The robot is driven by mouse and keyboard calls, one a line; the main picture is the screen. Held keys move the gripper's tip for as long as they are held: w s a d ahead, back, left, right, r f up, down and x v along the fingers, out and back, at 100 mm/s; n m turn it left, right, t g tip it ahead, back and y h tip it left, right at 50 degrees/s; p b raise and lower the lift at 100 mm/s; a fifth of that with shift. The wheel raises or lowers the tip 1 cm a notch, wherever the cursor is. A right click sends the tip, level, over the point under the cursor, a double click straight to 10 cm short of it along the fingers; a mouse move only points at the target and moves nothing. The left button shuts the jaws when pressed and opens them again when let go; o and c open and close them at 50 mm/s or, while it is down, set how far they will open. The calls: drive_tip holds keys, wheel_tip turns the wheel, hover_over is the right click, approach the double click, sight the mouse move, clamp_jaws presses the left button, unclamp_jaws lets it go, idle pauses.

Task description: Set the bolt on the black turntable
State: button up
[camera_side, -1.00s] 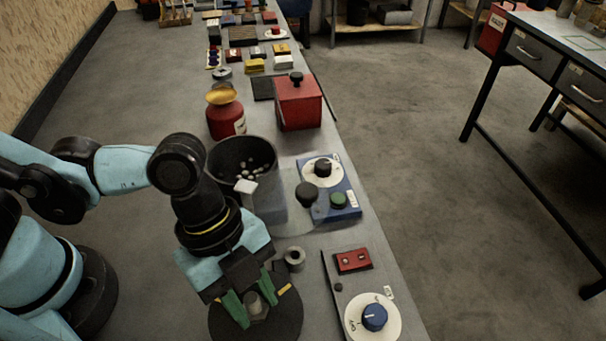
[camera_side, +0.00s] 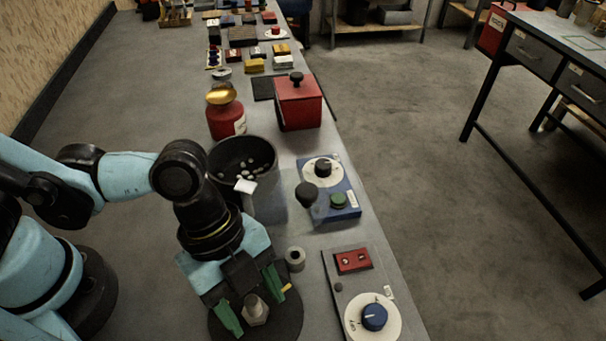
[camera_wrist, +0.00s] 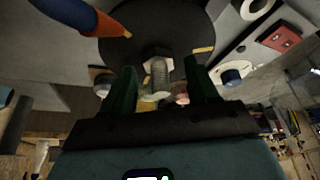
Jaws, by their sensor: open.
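The grey metal bolt (camera_side: 256,312) stands on the black turntable (camera_side: 288,324), its hex head down on the disc and its shank up. In the wrist view, the bolt (camera_wrist: 159,72) stands between my two green fingers, with the turntable (camera_wrist: 180,25) behind it. My gripper (camera_side: 250,297) is open around the bolt, with a gap showing on each side. The near part of the turntable is cut off by the side view's lower edge.
A grey ring-shaped nut (camera_side: 295,259) lies by the turntable's far right edge. A panel with a blue knob (camera_side: 375,317) and a red block (camera_side: 353,261) is to the right. A black bin (camera_side: 265,190) stands behind my gripper, close to my wrist.

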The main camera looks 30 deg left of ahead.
drive_tip(key=shift+r, duration=0.1)
drive_tip(key=v, duration=1.2)
drive_tip(key=w+a+f+n+t+y, duration=0.1)
drive_tip(key=w+a+n+t, duration=0.3)
drive_tip(key=a+n, duration=0.6)
drive_tip(key=w+a+f+n+t+y, duration=0.1)
drive_tip(key=w+a+n+t+y, duration=0.2)
drive_tip(key=w+a+n, duration=0.5)
drive_tip(key=a+n+t, duration=0.1)
drive_tip(key=a+n, duration=0.2)
drive_tip(key=a, duration=0.1)
drive_tip(key=shift+w, duration=0.25)
